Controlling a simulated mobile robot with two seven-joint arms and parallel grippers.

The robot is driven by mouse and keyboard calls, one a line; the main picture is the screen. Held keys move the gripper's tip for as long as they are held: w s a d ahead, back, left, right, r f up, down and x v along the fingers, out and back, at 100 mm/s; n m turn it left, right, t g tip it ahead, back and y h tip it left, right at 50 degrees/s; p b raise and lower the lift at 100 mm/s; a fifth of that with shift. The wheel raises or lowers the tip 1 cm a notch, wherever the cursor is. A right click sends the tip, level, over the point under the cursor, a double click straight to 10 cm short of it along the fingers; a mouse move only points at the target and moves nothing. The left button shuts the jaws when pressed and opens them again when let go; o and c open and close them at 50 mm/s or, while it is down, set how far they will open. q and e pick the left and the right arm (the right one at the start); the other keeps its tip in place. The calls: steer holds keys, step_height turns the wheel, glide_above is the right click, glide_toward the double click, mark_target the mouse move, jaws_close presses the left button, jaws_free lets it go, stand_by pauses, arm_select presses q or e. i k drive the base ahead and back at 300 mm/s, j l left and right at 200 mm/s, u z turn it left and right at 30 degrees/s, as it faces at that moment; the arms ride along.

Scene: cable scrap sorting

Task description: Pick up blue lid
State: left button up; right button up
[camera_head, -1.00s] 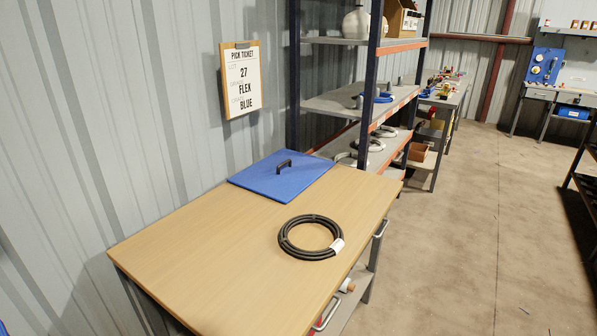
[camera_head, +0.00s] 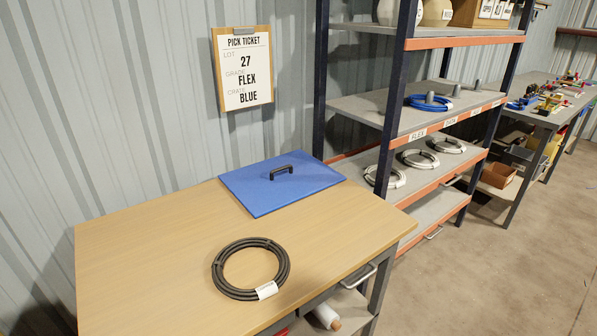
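The blue lid (camera_head: 263,196) is a flat square panel with a black handle (camera_head: 281,172) on top. It lies flat at the back right of the wooden table (camera_head: 150,258), near the wall. Neither of my grippers shows in the head view.
A coil of black cable (camera_head: 226,287) with a white tag lies near the table's front. A shelf rack (camera_head: 400,100) stands right of the table, holding a blue coil (camera_head: 416,102) and several pale coils. A pick ticket (camera_head: 243,70) hangs on the wall. Floor (camera_head: 480,280) at right is clear.

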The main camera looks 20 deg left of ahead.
mark_target(281, 174)
steer(key=i+l, duration=0.2)
steer(key=i+l+u, duration=0.1)
steer(key=l, duration=0.35)
steer(key=i+l, duration=0.3)
steer(key=i+l+u, duration=0.1)
steer(key=l, duration=0.25)
steer(key=i+l, duration=0.25)
steer(key=l+u, duration=0.05)
steer(key=l, duration=0.05)
